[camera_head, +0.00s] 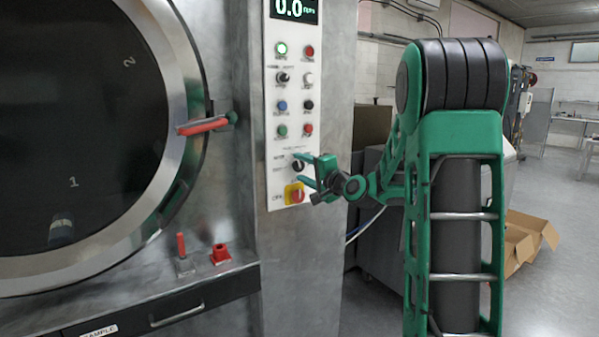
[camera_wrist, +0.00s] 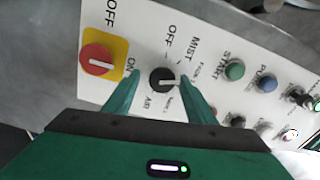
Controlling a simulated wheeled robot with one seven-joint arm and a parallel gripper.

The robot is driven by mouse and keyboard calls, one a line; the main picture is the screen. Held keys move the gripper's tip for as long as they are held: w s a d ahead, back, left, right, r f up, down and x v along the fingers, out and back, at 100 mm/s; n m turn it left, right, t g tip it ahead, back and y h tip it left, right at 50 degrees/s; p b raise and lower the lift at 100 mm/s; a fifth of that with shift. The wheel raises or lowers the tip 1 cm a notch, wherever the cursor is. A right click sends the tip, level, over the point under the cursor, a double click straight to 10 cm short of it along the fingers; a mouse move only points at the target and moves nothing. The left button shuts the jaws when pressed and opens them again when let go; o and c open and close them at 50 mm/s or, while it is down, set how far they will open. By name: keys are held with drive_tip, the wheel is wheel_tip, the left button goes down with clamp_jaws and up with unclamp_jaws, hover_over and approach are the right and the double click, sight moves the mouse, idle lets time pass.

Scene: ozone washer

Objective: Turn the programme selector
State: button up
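The programme selector (camera_head: 298,165) is a black round knob low on the white control panel. Contact depth cannot be told.
A red rotary switch on a yellow plate (camera_head: 295,194) sits just below the selector. Several buttons (camera_head: 282,106) are above it. A round door (camera_head: 85,120) with a red handle (camera_head: 204,126) is at the left.

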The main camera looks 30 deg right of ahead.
drive_tip(key=s, duration=1)
drive_tip(key=shift+s+d, duration=0.15)
drive_tip(key=shift+s, duration=0.2)
drive_tip(key=s+a+f+n+g+y, duration=0.1)
drive_tip(key=s+a+f+n+g, duration=0.35)
drive_tip(key=f, duration=0.25)
drive_tip(key=s+a+f+n+g, duration=0.3)
drive_tip(key=s+f+g, duration=0.1)
drive_tip(key=s+f, duration=0.15)
drive_tip(key=s+f+g, duration=0.2)
drive_tip(key=s+g, duration=0.1)
drive_tip(key=s, duration=0.5)
drive_tip(key=s+f+n+g+h, duration=0.1)
drive_tip(key=s+f+g, duration=0.1)
drive_tip(key=s, duration=0.7)
drive_tip(key=s+a+f+g, duration=0.1)
drive_tip(key=s+g, duration=0.3)
drive_tip(key=s, duration=0.4)
drive_tip(key=shift+s+f+n+g, duration=0.35)
drive_tip(key=shift+s+f, duration=0.05)
drive_tip(key=shift+f, duration=0.25)
